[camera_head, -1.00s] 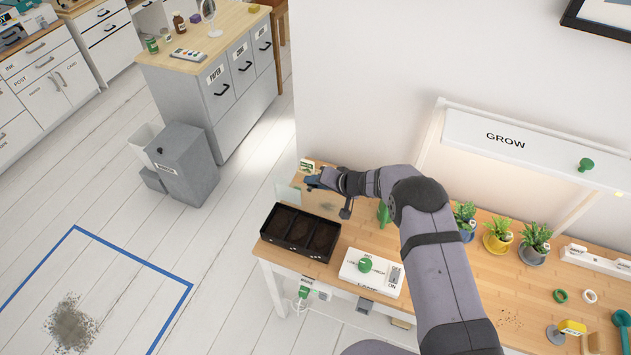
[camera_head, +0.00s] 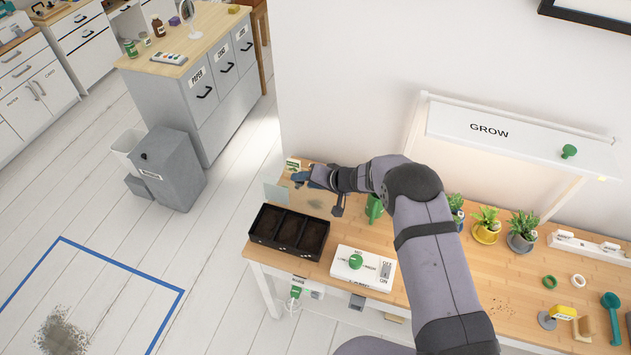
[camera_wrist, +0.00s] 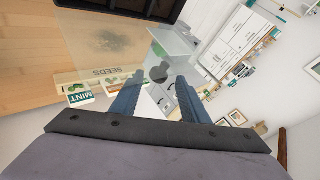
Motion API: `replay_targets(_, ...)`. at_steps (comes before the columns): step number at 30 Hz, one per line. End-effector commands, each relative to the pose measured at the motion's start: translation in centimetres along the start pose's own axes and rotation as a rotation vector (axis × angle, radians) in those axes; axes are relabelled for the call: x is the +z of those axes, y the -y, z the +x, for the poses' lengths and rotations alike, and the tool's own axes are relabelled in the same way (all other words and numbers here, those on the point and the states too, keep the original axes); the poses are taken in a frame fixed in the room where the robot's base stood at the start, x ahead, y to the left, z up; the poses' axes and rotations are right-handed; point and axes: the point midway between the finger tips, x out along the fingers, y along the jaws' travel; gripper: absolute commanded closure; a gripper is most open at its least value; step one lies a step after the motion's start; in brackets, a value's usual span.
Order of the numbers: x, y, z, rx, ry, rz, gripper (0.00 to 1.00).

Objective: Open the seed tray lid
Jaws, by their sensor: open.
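The black seed tray (camera_head: 262,240) sits at the left end of the wooden desk, its dark compartments showing uncovered. Its clear lid (camera_head: 277,193) stands raised behind the tray, partly hidden by my gripper. My gripper (camera_head: 304,178) is behind the tray, by the raised lid. In the wrist view my gripper (camera_wrist: 158,82) has its blue fingers apart, with nothing clearly held between them. I cannot tell whether a finger touches the lid.
A MINT seed packet (camera_wrist: 80,97) stands close to the left finger. A white control box (camera_head: 350,268) with a green knob and a green watering can (camera_head: 374,208) are right of the tray. Potted plants (camera_head: 487,224) stand farther right. Floor is open left of the desk.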

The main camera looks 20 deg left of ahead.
Motion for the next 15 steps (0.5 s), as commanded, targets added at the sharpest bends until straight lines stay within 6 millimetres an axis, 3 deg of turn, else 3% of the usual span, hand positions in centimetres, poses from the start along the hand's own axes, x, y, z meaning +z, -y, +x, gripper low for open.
replay_targets(15,-0.1,-0.2,-5.0,0.002,-0.002,0.001,0.59)
